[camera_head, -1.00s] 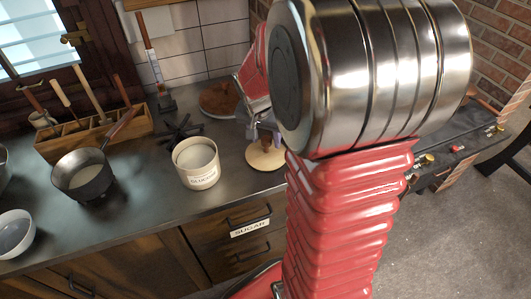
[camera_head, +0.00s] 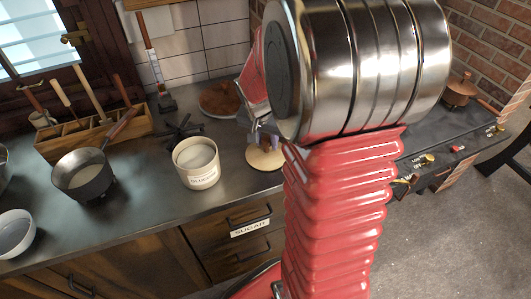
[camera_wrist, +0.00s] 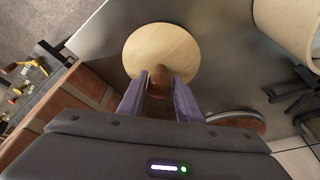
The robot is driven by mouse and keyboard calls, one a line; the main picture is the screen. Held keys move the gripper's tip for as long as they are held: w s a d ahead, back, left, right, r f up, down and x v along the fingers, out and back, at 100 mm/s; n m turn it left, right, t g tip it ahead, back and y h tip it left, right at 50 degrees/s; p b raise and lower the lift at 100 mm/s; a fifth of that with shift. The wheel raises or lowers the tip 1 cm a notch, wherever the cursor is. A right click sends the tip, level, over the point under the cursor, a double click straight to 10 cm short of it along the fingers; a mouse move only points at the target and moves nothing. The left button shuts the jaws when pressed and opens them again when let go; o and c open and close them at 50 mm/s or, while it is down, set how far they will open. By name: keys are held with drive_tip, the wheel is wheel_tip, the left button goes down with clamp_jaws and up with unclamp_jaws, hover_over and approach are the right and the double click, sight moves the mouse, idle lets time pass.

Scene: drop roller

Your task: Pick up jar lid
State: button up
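The jar lid (camera_head: 266,158) is a pale round wooden disc with a brown knob (camera_wrist: 158,82). It lies on the dark counter near its front edge. It also shows in the wrist view (camera_wrist: 165,45). My gripper (camera_wrist: 159,82) is over the lid, with one purple finger on each side of the knob. The fingers stand apart and look open, with slight gaps beside the knob; contact is hard to make out. The cream jar (camera_head: 196,164) stands upright left of the lid. My arm hides part of the counter right of the lid.
A black trivet (camera_head: 181,129) sits behind the jar. A round brown board (camera_head: 219,99) lies at the back. A saucepan (camera_head: 84,176), a bowl (camera_head: 14,232) and a wooden utensil box (camera_head: 95,130) stand left. A stove (camera_head: 440,140) is right.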

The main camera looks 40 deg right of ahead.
clamp_jaws()
drive_tip(key=shift+r, duration=0.1)
idle(0.3)
wheel_tip(320, 180, up, 10)
drive_tip(key=shift+f, duration=0.1)
idle(0.4)
idle(0.4)
